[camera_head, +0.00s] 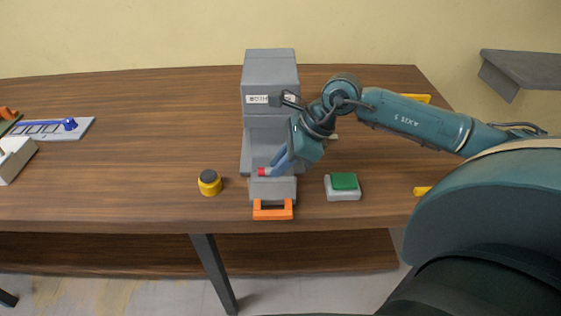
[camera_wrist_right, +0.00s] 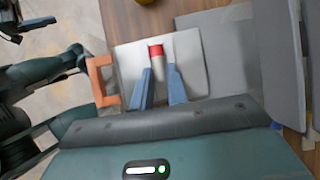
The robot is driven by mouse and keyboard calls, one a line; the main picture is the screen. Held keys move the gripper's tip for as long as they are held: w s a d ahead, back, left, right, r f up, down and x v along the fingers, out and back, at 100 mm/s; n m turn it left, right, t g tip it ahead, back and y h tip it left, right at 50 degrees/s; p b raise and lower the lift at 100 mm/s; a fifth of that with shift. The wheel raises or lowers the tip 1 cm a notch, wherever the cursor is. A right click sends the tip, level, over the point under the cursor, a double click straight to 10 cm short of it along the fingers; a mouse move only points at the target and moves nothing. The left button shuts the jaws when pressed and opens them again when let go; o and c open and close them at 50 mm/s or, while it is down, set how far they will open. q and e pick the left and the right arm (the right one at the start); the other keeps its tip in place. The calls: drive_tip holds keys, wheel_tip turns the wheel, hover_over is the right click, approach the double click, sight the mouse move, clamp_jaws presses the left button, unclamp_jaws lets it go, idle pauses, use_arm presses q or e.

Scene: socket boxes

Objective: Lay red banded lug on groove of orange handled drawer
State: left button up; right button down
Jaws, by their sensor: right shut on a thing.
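The red banded lug (camera_head: 264,172) is held between the blue fingers of my right gripper (camera_head: 279,167). In the right wrist view the red band of the lug (camera_wrist_right: 156,52) sticks out past the fingertips (camera_wrist_right: 160,74), and a pale part of it runs back between them. The lug is above the grey drawer (camera_head: 282,189), which stands out at the front of the grey cabinet (camera_head: 271,75). The drawer's orange handle (camera_head: 272,212) faces the table's front edge. I cannot tell whether the lug touches the drawer. The groove is not clearly visible. I make out no left gripper.
A yellow button with a dark top (camera_head: 209,183) stands left of the drawer. A green-topped white box (camera_head: 344,187) stands to its right. A tray with a blue piece (camera_head: 52,129) lies far left. The table (camera_head: 150,150) is clear between.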

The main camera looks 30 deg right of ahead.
idle(0.3)
drive_tip(key=c, duration=0.9)
unclamp_jaws()
drive_tip(key=shift+r+p, duration=1.95)
drive_tip(key=shift+r, duration=1.55)
